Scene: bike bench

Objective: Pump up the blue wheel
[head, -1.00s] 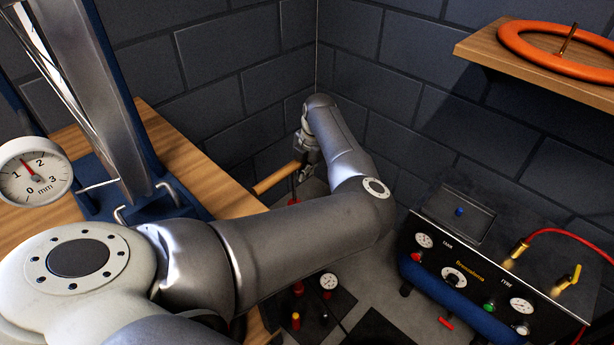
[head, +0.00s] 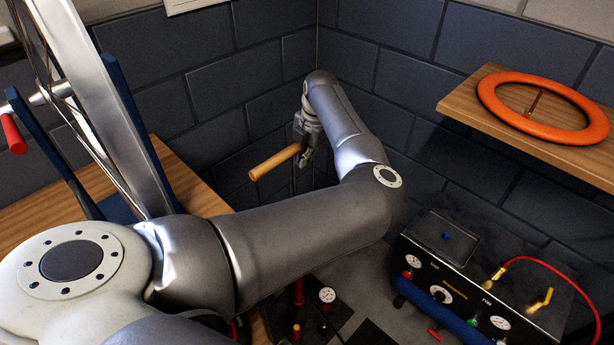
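My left gripper (head: 307,150) is at the back corner, at the right end of a wooden pump handle (head: 272,164). It appears shut on the handle; the fingertips are small and partly hidden. Lower down, behind my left forearm, show a red pump part (head: 298,293) and a small white gauge (head: 327,295); my arm hides what lies between. A silver wheel rim (head: 97,75) with spokes stands at the left between blue stand arms. No wheel that is clearly blue shows. My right gripper is out of view.
A wooden shelf (head: 458,107) with an orange ring (head: 495,108) juts from the right wall. A black compressor panel (head: 462,296) with gauges, a blue tank and a red hose stands lower right. A wooden bench (head: 185,182) is at left. Brick walls close the corner.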

